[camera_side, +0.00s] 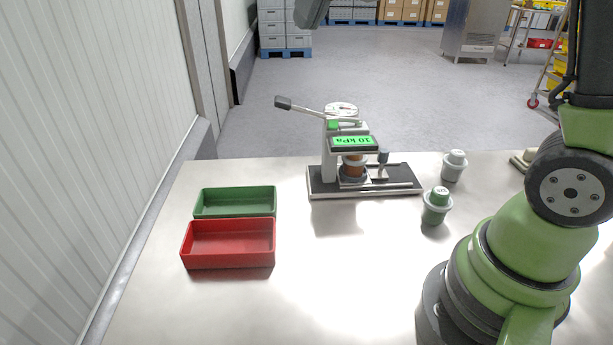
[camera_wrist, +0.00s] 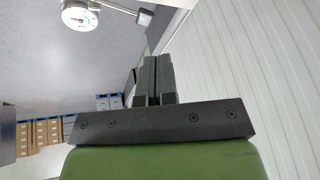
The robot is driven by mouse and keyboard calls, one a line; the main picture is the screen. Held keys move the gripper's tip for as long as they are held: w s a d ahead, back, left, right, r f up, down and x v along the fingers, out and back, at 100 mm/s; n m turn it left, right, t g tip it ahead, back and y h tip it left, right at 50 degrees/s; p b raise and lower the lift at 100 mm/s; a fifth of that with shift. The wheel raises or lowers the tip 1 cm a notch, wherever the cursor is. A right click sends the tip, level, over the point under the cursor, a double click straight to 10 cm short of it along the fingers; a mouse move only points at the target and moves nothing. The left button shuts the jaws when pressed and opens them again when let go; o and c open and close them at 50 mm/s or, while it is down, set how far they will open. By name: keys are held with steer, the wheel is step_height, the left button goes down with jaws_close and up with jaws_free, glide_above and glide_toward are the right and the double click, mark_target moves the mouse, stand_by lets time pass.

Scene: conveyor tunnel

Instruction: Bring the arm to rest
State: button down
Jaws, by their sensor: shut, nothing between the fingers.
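My gripper (camera_wrist: 158,62) shows in the wrist view with its two dark fingers together and nothing between them. It is up in the air, clear of the table (camera_side: 330,300). In the side view my arm rises out of the top right of the picture, and a dark grey part hangs in at the top edge; I cannot tell the fingers there.
A lever press (camera_side: 333,140) reading 10 kPa holds a brown piece (camera_side: 353,165). Two grey-green capped containers (camera_side: 436,208) (camera_side: 454,168) stand to its right. A green tray (camera_side: 235,190) and red tray (camera_side: 228,262) look empty. A white panelled wall (camera_side: 90,120) borders the left.

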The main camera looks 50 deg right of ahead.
steer(key=s+a+f+t+y, duration=0.1)
steer(key=s+a+f, duration=0.1)
steer(key=s, duration=0.8)
steer(key=s+a+f+t+y, duration=0.1)
steer(key=s+a, duration=0.1)
steer(key=s, duration=0.8)
steer(key=shift+a+f+m, duration=0.15)
steer(key=shift+f+m, duration=0.25)
